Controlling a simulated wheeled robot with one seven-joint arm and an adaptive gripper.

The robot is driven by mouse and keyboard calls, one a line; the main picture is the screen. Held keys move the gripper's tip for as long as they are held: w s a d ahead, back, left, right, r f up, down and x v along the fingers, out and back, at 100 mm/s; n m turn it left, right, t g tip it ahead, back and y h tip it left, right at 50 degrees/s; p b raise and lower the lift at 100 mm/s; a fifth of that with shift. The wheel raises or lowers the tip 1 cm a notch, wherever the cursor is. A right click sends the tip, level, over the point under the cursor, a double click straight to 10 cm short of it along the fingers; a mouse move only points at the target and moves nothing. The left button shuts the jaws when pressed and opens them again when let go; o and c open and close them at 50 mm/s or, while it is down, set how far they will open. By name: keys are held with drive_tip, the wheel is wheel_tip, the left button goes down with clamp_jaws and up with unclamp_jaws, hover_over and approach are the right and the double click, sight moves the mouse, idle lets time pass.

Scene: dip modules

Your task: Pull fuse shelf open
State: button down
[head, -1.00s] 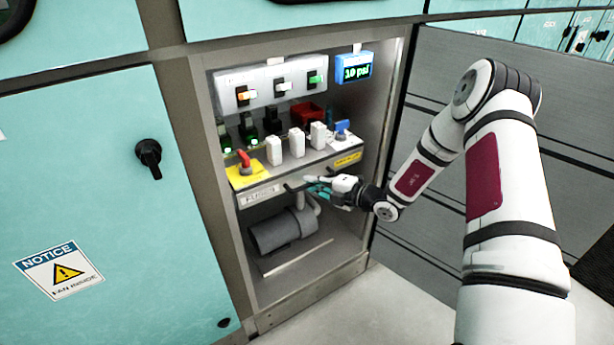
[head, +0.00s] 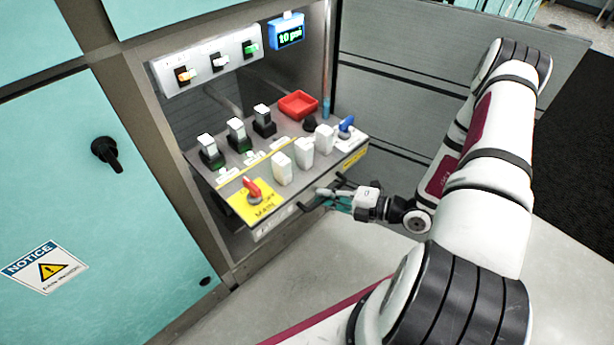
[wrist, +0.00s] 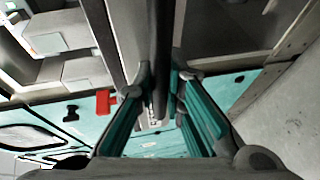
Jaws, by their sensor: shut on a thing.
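The fuse shelf (head: 287,133) sticks out of the cabinet. On it are several white fuses, one of them a white fuse (head: 282,169) near the front, black-based switches, a red tray and a yellow plate with a red knob. Its dark bar handle (head: 303,207) runs along the front edge. My gripper (head: 328,197) is at the front of the shelf, its teal fingers shut on the handle. In the wrist view the dark bar (wrist: 163,45) passes between my fingers (wrist: 162,108). The fingers hide part of the handle.
The cabinet's teal door (head: 75,200) is at the left with a black knob (head: 107,153). A grey open door panel (head: 410,95) stands to the right, behind my arm. A switch box (head: 207,63) and a blue display (head: 286,31) are above the shelf. The floor in front is clear.

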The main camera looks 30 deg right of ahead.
drive_tip(key=s+d, duration=0.2)
drive_tip(key=s, duration=0.5)
drive_tip(key=shift+s+d+p, duration=0.3)
drive_tip(key=shift+s+p, duration=0.1)
drive_tip(key=shift+p, duration=0.05)
drive_tip(key=c, duration=1.9)
unclamp_jaws()
drive_tip(key=v, duration=1.2)
